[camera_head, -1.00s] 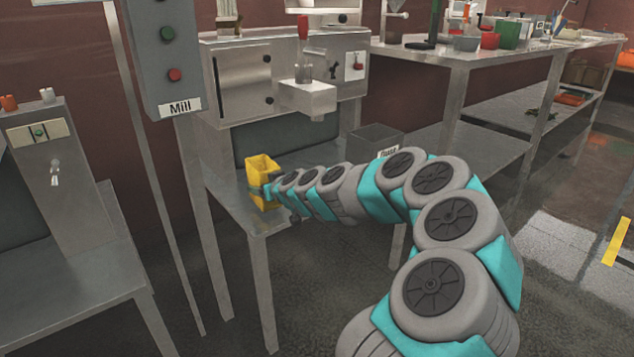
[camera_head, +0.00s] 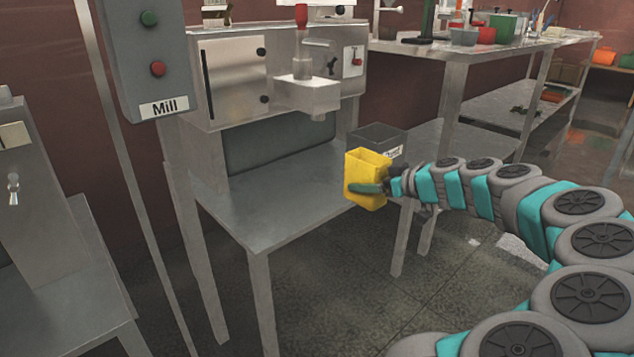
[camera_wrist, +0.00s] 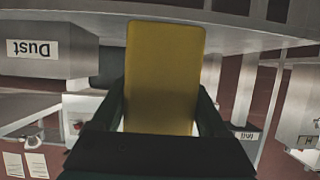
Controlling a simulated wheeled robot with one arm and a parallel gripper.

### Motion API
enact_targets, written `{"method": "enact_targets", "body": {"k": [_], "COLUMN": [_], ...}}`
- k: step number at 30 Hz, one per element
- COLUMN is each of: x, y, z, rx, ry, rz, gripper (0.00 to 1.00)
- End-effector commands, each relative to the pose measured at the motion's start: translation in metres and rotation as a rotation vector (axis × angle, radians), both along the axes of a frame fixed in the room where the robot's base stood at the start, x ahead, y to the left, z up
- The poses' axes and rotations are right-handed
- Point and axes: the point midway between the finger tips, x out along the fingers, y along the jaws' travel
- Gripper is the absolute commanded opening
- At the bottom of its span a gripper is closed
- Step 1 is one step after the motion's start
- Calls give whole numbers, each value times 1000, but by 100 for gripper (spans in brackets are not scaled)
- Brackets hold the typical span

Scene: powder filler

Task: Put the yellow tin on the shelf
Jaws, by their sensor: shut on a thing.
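The yellow tin (camera_head: 366,167) is an open-topped, box-shaped container. My gripper (camera_head: 370,188) is shut on it from the right side and holds it upright at the right edge of the steel table (camera_head: 285,205). Whether its base touches the table cannot be told. In the wrist view the yellow tin (camera_wrist: 163,75) fills the middle between the two dark fingers of my gripper (camera_wrist: 160,110). The bench on the right has a steel lower shelf (camera_head: 497,108) under its top.
A grey bin labelled Dust (camera_head: 378,138) stands just behind the tin. The filler machine (camera_head: 283,80) stands over the table's back. A Mill control box (camera_head: 147,60) hangs at the left. Several containers crowd the bench top (camera_head: 470,46) at the right.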

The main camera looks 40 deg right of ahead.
Motion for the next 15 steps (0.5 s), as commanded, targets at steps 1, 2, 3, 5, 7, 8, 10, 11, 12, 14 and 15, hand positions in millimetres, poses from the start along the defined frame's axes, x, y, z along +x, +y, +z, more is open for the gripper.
{"method": "enact_targets", "body": {"k": [1,2,3,5,7,8,10,11,12,14,15], "x": [11,18,27,42,60,67,84,91,101,116,125], "y": [2,4,4,5,6,6,8,9,10,12,11], "z": [0,0,-1,0,1,1,0,-1,-1,0,0], "rx": [0,1,1,1,-1,-2,-2,-1,1,0,-1], "ry": [3,3,4,3,2,3,3,4,4,3,3], "rz": [6,7,7,5,3,2,4,4,6,5,3], "gripper": [17,17,17,17,17,17,17,17,17,17,17]}}
